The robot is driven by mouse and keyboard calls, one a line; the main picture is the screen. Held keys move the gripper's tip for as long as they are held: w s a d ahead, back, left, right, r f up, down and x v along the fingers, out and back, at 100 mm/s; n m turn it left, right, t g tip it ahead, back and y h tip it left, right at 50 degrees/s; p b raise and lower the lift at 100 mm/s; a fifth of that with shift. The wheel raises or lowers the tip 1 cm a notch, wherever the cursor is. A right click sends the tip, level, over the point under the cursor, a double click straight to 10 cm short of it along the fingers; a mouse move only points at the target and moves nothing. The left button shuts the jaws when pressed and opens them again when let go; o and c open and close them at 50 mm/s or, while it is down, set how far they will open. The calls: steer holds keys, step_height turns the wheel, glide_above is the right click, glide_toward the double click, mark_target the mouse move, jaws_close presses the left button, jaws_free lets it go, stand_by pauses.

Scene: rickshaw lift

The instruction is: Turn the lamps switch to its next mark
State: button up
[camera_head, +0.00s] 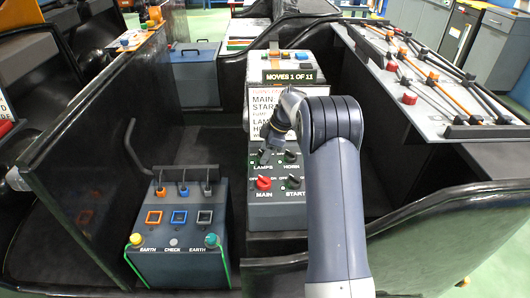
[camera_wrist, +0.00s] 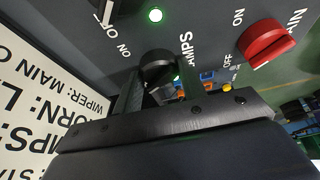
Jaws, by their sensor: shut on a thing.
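The lamps switch (camera_wrist: 157,66) is a black rotary knob on the dark grey switch panel (camera_head: 278,212). In the wrist view, my gripper (camera_wrist: 160,84) has a finger on each side of the knob and is shut on it. The fingers cover part of the knob, so its exact mark is hard to read. In the head view, my gripper (camera_head: 267,152) reaches down to the panel's upper left and hides most of the knob above the LAMPS label. A small green light (camera_wrist: 177,77) glows beside the knob.
The red main switch (camera_head: 264,183) is just below, and it shows close by in the wrist view (camera_wrist: 267,43). The horn knob (camera_head: 290,156) and start knob (camera_head: 293,182) are to the right. A white instruction board (camera_head: 262,105) stands behind. An earth-check box (camera_head: 180,262) is at left.

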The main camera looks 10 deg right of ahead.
steer(key=shift+n+g, duration=0.4)
steer(key=shift+n, duration=0.7)
steer(key=o, duration=1)
steer(key=shift+w+r, duration=0.1)
steer(key=p+v, duration=0.1)
steer(key=v, duration=0.9)
steer(key=shift+d+r+p, duration=0.15)
steer(key=shift+r+p, duration=0.15)
steer(key=shift+p, duration=0.05)
